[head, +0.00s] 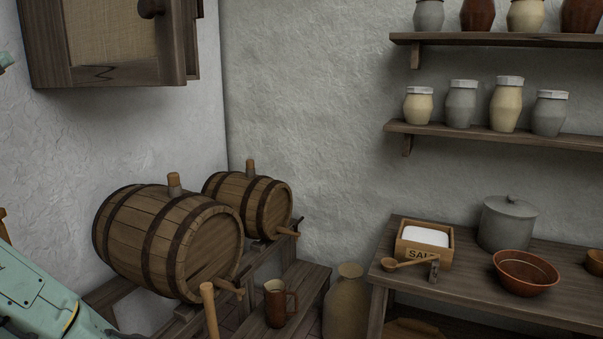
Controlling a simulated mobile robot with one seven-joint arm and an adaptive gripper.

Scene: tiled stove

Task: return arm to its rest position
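Part of my arm, pale green, shows at the lower left corner of the head view, in front of the large barrel's stand. A further small bit of pale green shows at the left edge higher up. My gripper is not visible in this view, so I cannot see its fingers or anything in them.
Two wooden barrels, a large one (165,240) and a smaller one (247,203), lie on stands. A brown mug (277,303) and a jug (346,300) stand nearby. The right table (470,285) holds a salt box (424,243), bowl (525,272) and pot (506,224). A cabinet (110,75) hangs upper left.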

